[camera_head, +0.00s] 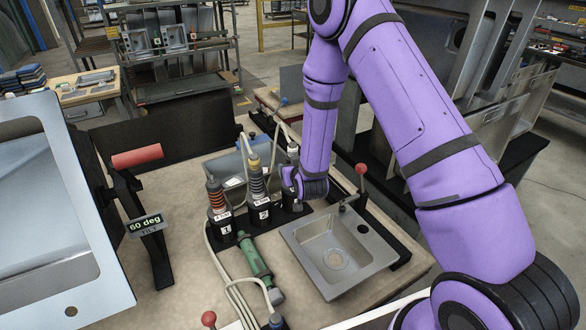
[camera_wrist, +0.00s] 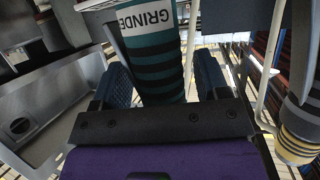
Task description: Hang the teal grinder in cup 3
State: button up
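The teal grinder (camera_wrist: 152,50), with black bands and a white label reading GRINDER, stands between the two fingers of my gripper (camera_wrist: 163,75) in the wrist view. A narrow gap shows between it and the right finger; contact on the left side is unclear. In the head view my gripper (camera_head: 292,180) is at the right end of the cup row, just right of cup 2 (camera_head: 264,215). A pale-topped tool, probably this grinder, rises there (camera_head: 293,150). Cup 3 is mostly hidden behind my gripper, so I cannot tell how the grinder's lower end sits.
Cup 1 (camera_head: 222,226) holds an orange-ringed tool (camera_head: 216,194); cup 2 holds a yellow-ringed tool (camera_head: 256,178). A green tool (camera_head: 254,256) lies in front of the rack. The sink (camera_head: 335,252) is to the right; a tilted panel (camera_head: 60,220) stands left. Hoses run between the tools.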

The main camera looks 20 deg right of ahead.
jog(key=shift+s, duration=0.15)
jog(key=v, duration=1)
jog(key=shift+s, duration=0.2)
jog(key=shift+r, duration=0.2)
jog(key=s+d+r+g+y, duration=0.1)
jog(key=s+r+g, duration=0.1)
jog(key=r, duration=0.8)
jog(key=s+d+r+g, duration=0.1)
jog(key=s+r+g, duration=0.15)
jog(key=r, duration=0.75)
jog(key=s+d+r+g, duration=0.2)
jog(key=s+r, duration=0.4)
jog(key=s, duration=0.6)
jog(key=s+d+r+g, duration=0.2)
jog(key=s+r, duration=0.5)
jog(key=s, duration=0.5)
jog(key=shift+s+d+r+h, duration=0.2)
jog(key=shift+d+h, duration=0.1)
jog(key=shift+d, duration=0.3)
